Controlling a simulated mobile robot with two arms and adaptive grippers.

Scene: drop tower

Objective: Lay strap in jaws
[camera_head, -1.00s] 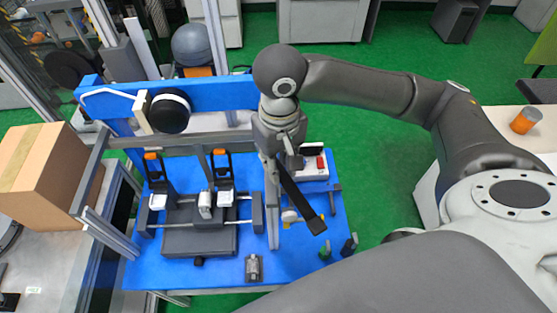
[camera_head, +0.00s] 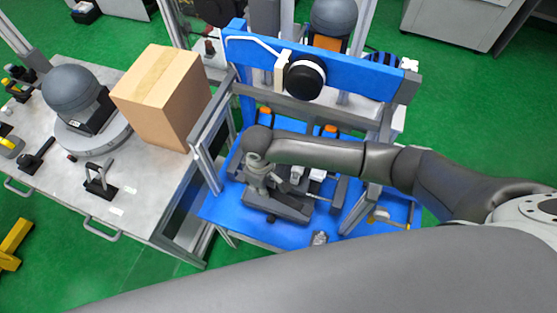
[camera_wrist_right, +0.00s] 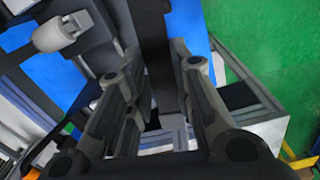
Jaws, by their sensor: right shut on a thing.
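My right gripper (camera_wrist_right: 157,62) is shut on a black strap (camera_wrist_right: 154,35), which runs up between its fingers in the right wrist view. In the head view my right arm reaches in from the right, and the gripper (camera_head: 266,186) is low over the left part of the dark grey clamp fixture (camera_head: 292,209). The arm and wrist hide much of the fixture, and I cannot make out the strap there. A light grey clamp part (camera_wrist_right: 58,34) shows at upper left in the wrist view. I cannot tell whether the strap touches the jaws. My left gripper is in neither view.
The fixture stands on a blue table (camera_head: 222,205) under a blue crossbeam (camera_head: 350,75) with a black round part (camera_head: 305,78). Metal posts flank it. A cardboard box (camera_head: 165,95) and a grey headform (camera_head: 80,88) stand on the left bench (camera_head: 135,205).

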